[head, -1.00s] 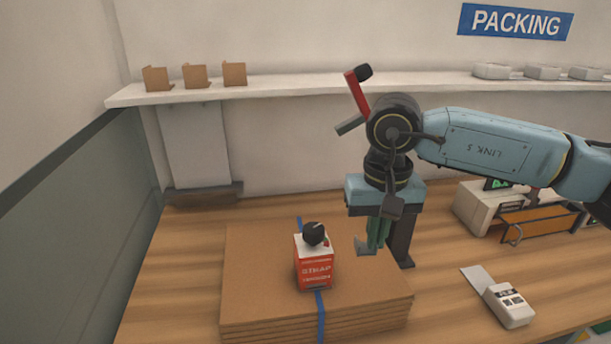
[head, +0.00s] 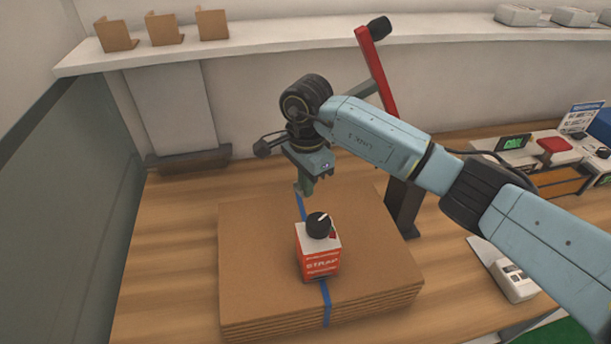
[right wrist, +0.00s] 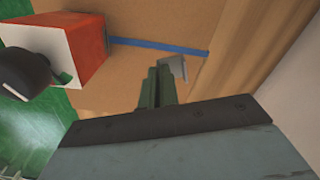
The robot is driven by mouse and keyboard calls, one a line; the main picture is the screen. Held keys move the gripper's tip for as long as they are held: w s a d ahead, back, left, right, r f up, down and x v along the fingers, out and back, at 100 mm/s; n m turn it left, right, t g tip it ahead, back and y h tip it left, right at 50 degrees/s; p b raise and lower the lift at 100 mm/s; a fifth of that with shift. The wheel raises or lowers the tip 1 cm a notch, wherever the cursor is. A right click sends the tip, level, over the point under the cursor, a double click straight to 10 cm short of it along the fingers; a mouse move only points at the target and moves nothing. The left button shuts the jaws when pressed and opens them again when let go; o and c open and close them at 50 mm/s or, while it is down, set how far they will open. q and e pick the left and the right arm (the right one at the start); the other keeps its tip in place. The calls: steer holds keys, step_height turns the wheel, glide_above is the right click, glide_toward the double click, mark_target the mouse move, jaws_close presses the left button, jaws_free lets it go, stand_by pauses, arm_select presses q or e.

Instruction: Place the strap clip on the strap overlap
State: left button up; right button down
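A blue strap (head: 325,301) runs over a stack of flat cardboard (head: 375,240) and also shows in the right wrist view (right wrist: 155,45). A red and white strap box (head: 318,262) with a black knob sits on it; I cannot make out the overlap itself. My right gripper (head: 304,187) is over the stack's far edge, behind the box. In the right wrist view its green fingers (right wrist: 157,88) are close together on the grey strap clip (right wrist: 174,68), which appears near the strap; whether they touch is unclear. The head view barely shows the clip. My left gripper is out of view.
A red-topped post (head: 375,70) stands behind the stack, right of my right gripper. A white handheld device (head: 514,283) lies at the right. A shelf (head: 250,48) with brown brackets runs along the wall. The wooden table left of the stack is clear.

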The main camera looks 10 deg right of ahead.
mark_target(306, 216)
steer(key=shift+f+b, duration=1.4)
steer(key=shift+f, duration=1.4)
steer(key=shift+f+b, duration=0.5)
steer(key=shift+f, duration=0.1)
steer(key=c, duration=1.6)
jaws_free()
